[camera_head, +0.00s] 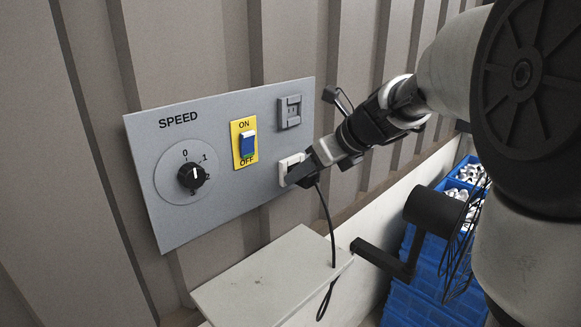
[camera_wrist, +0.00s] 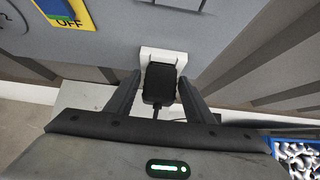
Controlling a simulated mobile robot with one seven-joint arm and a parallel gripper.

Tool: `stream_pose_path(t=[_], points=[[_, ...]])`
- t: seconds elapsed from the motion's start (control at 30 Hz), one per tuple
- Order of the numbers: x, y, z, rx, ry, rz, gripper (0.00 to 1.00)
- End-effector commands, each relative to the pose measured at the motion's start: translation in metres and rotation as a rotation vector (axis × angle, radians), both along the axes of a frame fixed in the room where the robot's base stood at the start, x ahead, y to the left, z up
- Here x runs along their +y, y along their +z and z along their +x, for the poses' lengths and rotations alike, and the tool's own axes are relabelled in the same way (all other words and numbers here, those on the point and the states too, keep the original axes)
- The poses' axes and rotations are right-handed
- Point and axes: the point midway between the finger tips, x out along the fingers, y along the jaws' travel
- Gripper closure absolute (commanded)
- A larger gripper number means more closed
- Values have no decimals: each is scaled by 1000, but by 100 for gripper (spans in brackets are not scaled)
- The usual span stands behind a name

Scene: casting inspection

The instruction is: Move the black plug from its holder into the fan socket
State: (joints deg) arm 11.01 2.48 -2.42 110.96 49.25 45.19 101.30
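The black plug (camera_wrist: 159,84) sits against a white fitting (camera_wrist: 163,57) on the grey panel, its cable trailing toward my gripper. In the head view the white fitting (camera_head: 291,166) is low on the panel's right side, and my gripper mostly hides the plug. My gripper (camera_wrist: 160,86) has one finger on each side of the plug, very close to it. I cannot tell whether the fingers press on it. A grey socket (camera_head: 289,111) with a square frame is above the white fitting and looks empty. No label shows which fitting is the holder or the fan socket.
The panel (camera_head: 220,190) also has a speed dial (camera_head: 192,176) and a blue ON/OFF switch (camera_head: 247,144). The black cable (camera_head: 330,225) hangs down past a grey box top (camera_head: 270,275). Blue crates (camera_head: 425,245) with metal parts stand at the right. The space before the panel's left half is clear.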

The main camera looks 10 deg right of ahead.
Motion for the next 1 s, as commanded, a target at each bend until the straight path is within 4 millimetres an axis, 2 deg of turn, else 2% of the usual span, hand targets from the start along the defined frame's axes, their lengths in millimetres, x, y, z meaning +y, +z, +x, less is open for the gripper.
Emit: stream_pose_path(t=[0.33, 0.47, 1.0], points=[[-1, 0, -1, 2, 1, -1, 41], [-5, 9, -6, 1, -1, -1, 41], [-55, 100, -76, 0, -2, -1, 41]])
